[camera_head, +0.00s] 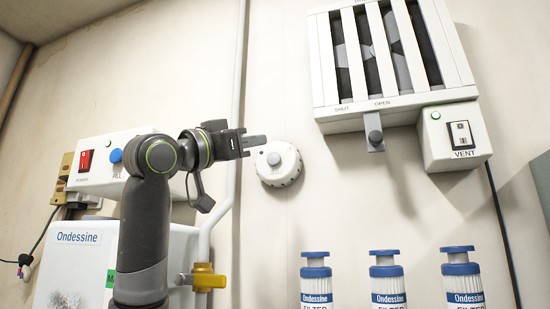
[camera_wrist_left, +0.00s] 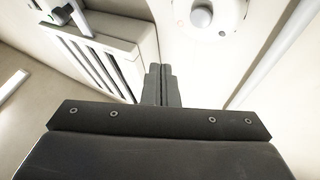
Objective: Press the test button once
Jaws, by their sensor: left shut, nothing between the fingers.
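A round white wall unit (camera_head: 285,172) with a grey button (camera_head: 274,159) in its middle is mounted on the wall, near the centre of the head view. I take this grey button for the test button; no label on it can be read. My left gripper (camera_head: 262,140) is shut and empty, its fingertips just up and left of the button in the head view. A gap to the unit seems to show, but its depth is unclear.
A white louvred vent (camera_head: 325,65) with a lever and a VENT switch box (camera_head: 455,137) is at the upper right. A vertical pipe with a yellow valve (camera_head: 203,277) runs behind my left arm. Several blue-capped filter bottles (camera_head: 387,285) stand below. A box with a red switch (camera_head: 86,160) is left.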

